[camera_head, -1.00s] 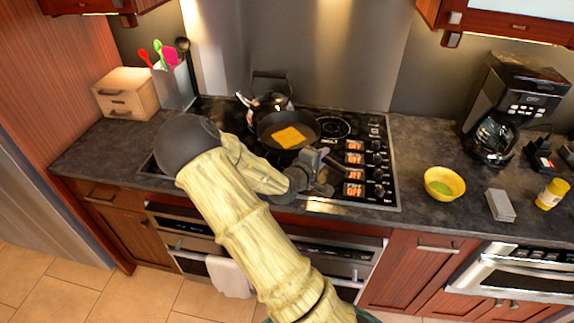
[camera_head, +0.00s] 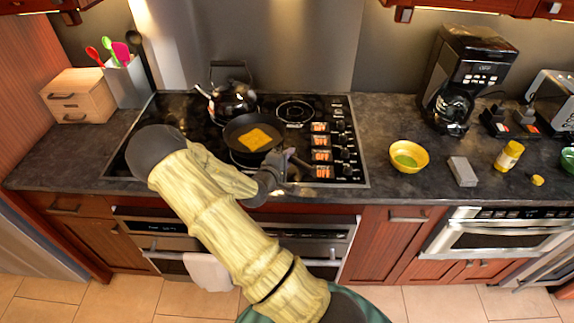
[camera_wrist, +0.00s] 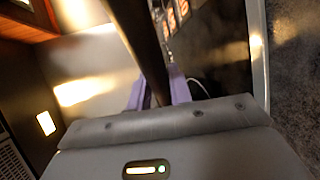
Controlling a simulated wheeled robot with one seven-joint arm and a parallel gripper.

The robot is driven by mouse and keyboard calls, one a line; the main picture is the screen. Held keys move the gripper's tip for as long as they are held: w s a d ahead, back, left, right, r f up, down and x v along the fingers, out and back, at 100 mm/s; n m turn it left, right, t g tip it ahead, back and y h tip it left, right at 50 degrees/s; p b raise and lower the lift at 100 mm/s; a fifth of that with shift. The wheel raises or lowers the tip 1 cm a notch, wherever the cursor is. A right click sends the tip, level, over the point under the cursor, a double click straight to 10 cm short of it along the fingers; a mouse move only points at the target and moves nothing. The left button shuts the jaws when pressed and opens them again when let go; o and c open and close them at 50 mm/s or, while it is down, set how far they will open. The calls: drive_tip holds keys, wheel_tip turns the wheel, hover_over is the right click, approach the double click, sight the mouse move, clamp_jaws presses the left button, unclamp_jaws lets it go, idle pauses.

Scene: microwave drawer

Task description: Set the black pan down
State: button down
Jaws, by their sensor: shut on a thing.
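The black pan (camera_head: 236,129) is over the cooktop (camera_head: 137,127) in the head view, with a flat orange-yellow piece of food (camera_head: 254,139) in it. It looks about level; I cannot tell whether its base touches the burner. My gripper (camera_head: 284,160) is at the pan's near right side, shut on its handle. In the wrist view the dark handle (camera_wrist: 141,40) runs between my purple fingertips (camera_wrist: 158,92). The pan's body is not clear in that view, and my gripper hides part of the handle in the head view.
A kettle (camera_head: 232,100) stands right behind the pan. Lit control panels (camera_head: 321,142) and knobs line the cooktop's right side. A yellow bowl (camera_head: 409,156), a grey block (camera_head: 462,171) and a coffee maker (camera_head: 462,80) stand on the right counter (camera_head: 385,125).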

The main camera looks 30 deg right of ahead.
drive_tip(key=shift+w, duration=0.1)
drive_tip(key=shift+f+p, duration=0.4)
drive_tip(key=shift+f, duration=1.7)
drive_tip(key=c, duration=1.3)
unclamp_jaws()
drive_tip(key=shift+a+f, duration=0.1)
